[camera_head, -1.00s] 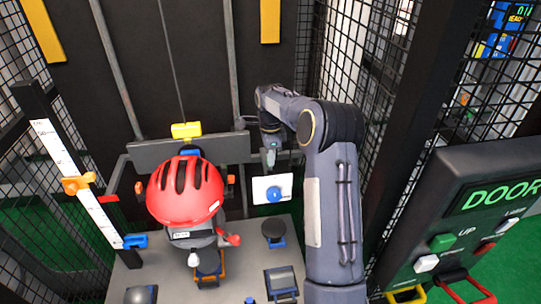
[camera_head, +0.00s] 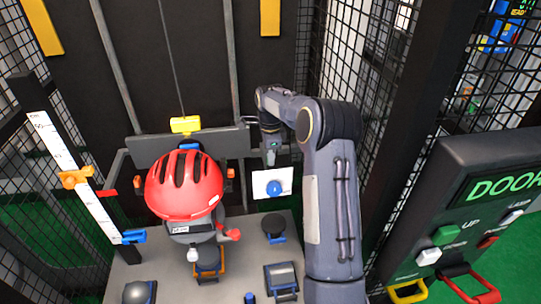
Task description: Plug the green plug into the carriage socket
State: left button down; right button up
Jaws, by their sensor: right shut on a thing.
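My right gripper (camera_head: 271,154) reaches down at the carriage's back, right of the grey crossbar. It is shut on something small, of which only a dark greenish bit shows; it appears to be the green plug. Just below it is a white plate (camera_head: 286,182) with a round blue part (camera_head: 274,188). I cannot tell whether the held thing touches the plate. The carriage socket cannot be clearly made out. My left gripper is not in view.
A dummy with a red helmet (camera_head: 184,187) sits on the grey carriage (camera_head: 190,285), left of my right arm. A ruler post (camera_head: 75,175) stands at the left. A DOOR control panel (camera_head: 470,215) stands at the right. Mesh walls flank the carriage.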

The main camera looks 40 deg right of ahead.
jog(key=shift+f, duration=0.2)
jog(key=o, duration=0.9)
jog(key=shift+c, duration=0.2)
notch_tip(320, 180, up, 8)
jog(key=shift+f+b, duration=0.1)
jog(key=shift+b, duration=0.3)
